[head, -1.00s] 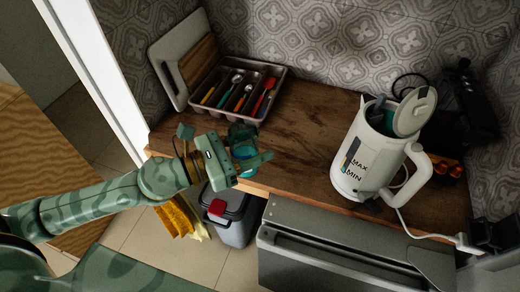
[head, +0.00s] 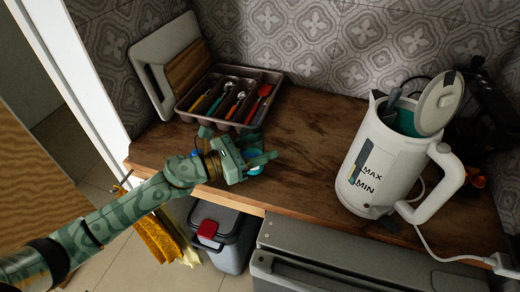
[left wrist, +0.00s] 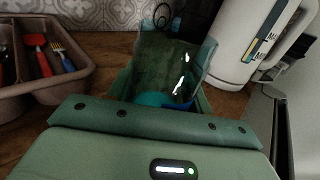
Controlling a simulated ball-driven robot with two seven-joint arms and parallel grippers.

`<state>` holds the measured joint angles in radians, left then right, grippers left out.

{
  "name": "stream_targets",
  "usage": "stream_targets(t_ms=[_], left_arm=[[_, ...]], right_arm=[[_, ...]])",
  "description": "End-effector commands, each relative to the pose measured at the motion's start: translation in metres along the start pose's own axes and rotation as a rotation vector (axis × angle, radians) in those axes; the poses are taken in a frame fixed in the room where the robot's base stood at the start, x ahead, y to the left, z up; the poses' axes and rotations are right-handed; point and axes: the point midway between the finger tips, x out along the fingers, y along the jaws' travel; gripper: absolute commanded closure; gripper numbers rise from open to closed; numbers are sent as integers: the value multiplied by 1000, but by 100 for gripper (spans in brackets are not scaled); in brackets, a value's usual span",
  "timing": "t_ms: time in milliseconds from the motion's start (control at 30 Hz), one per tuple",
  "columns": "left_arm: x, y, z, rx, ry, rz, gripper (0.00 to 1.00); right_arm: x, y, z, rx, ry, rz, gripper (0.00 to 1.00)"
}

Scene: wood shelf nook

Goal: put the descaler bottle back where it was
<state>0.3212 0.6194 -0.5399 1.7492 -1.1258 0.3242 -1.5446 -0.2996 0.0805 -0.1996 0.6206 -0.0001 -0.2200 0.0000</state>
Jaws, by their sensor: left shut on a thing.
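The descaler bottle shows only in part, as a bit of blue (head: 255,169) at my left gripper in the head view. In the left wrist view, blue of the bottle (left wrist: 172,100) shows between the fingers, below a dark, see-through greenish part. My left gripper (head: 258,153) is patterned green and shut on the bottle, near the front edge of the wooden counter, in front of the cutlery tray. The fingers hide much of the bottle, and I cannot tell whether its base touches the counter. My right gripper is not in view.
A cutlery tray (head: 212,113) and cutting boards (head: 165,60) stand at the back left. A white kettle (head: 372,165) with its lid up stands right on the counter (head: 310,125). Bare counter lies between. A lidded bin (head: 222,240) and grey appliance (head: 340,262) are below the edge.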

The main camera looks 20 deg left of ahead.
Motion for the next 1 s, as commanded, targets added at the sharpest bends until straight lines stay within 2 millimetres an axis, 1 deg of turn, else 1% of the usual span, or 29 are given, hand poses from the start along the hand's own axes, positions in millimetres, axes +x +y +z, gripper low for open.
stream_targets(t_ms=[167,333,367,400,433,667,767,867,967,1000], left_arm=[[0,0,3,1,-2,0,84],[0,0,-3,0,-1,0,84],[0,0,-2,0,0,0,42],[0,0,-2,1,0,0,31],[0,0,-2,1,0,0,28],[0,0,-2,1,0,0,28],[0,0,4,1,-1,0,28],[-14,0,0,-3,3,2,28],[-36,-1,-2,-2,5,1,28],[-46,0,-2,-3,4,1,28]], right_arm=[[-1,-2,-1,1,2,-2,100],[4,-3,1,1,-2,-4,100],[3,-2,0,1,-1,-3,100],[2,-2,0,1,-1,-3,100],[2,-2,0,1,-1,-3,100],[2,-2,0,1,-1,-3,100],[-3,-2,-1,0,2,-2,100],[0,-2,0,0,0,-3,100],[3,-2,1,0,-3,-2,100],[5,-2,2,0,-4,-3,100]])
